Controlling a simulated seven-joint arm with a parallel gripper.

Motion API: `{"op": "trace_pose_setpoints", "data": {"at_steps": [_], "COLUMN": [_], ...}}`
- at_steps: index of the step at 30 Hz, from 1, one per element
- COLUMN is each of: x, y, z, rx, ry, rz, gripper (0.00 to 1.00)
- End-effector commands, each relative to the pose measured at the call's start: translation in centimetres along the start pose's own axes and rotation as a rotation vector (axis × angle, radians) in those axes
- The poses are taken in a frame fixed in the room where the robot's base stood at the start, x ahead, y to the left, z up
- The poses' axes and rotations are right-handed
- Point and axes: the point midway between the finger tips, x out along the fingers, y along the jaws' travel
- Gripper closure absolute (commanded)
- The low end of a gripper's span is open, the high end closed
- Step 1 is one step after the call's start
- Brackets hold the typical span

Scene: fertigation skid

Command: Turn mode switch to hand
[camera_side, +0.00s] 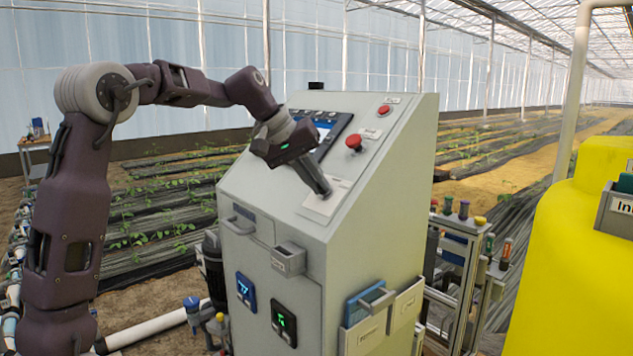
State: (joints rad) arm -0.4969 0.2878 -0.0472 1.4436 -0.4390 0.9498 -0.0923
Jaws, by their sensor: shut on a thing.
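The grey control cabinet (385,205) stands in the middle of the view with a sloped top panel. A light plate (322,207) sits low on that slope. My gripper (325,192) reaches down from the upper left and its fingertips are at this plate. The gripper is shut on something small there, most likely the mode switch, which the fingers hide. I cannot read the switch's position or the plate's lettering.
Red buttons (353,142) and a dark-framed screen (328,130) sit higher on the slope. Drawer-like handles (288,262) and two small displays (284,325) are on the front. A yellow tank (570,270) stands at right. Racks with coloured caps (463,210) stand behind the cabinet.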

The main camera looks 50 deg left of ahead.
Motion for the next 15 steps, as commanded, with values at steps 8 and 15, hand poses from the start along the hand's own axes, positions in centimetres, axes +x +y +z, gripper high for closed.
{"op": "trace_pose_setpoints", "data": {"at_steps": [8,15], "x": [-0.05,-0.05], "y": [0.1,0.24], "z": [-0.03,0.02], "rx": [0.142,0.344], "ry": [0.001,0.001], "rz": [-0.025,-0.061], "gripper": [1.0,1.0]}}
